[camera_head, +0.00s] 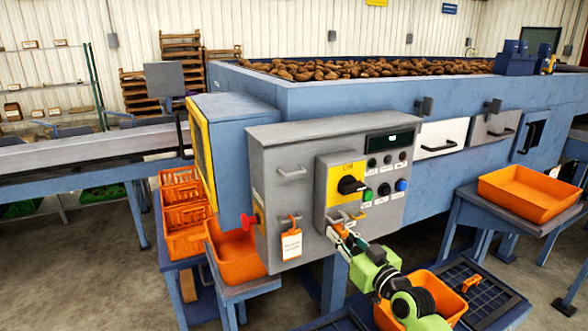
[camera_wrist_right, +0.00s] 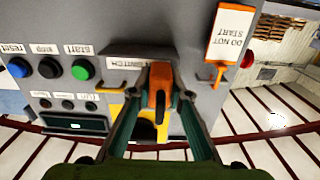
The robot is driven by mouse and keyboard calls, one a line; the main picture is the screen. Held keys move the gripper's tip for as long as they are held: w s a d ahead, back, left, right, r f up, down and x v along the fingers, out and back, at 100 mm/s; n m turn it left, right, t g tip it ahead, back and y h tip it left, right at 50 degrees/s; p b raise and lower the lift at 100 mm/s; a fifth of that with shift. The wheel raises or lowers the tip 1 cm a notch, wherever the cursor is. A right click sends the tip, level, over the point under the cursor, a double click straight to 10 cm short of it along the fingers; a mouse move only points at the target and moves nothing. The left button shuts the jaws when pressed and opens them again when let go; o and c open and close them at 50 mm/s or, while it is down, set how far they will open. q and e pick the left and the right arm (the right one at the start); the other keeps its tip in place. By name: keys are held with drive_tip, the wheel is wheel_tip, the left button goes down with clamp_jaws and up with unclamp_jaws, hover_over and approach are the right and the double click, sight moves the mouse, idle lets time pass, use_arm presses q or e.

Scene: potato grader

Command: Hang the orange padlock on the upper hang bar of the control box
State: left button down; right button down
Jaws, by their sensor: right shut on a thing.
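The grey control box (camera_head: 285,135) stands in the middle of the head view. Its upper hang bar (camera_head: 292,172) is a bare metal handle at the upper left of the front. My right gripper (camera_head: 342,232) is in front of the box, below the rotary switch (camera_head: 350,185) and lower than the upper bar. In the right wrist view my right gripper (camera_wrist_right: 160,95) is shut on the orange padlock (camera_wrist_right: 160,80), which shows between the fingertips. In the head view the fingers largely hide the padlock. My left gripper is not in view.
An orange-and-white tag (camera_head: 291,245) hangs at the box's lower left; it also shows in the right wrist view (camera_wrist_right: 230,35). A red button (camera_head: 252,220) sticks out on the left. Coloured buttons (camera_head: 385,188) are right of the switch. An orange crate (camera_head: 237,245) stands below left.

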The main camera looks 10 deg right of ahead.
sight(353, 243)
drive_tip(key=shift+r, duration=0.55)
drive_tip(key=shift+p+v, duration=1.1)
drive_tip(key=shift+v, duration=1.45)
drive_tip(key=shift+p+v, duration=0.45)
drive_tip(key=shift+v, duration=1.5)
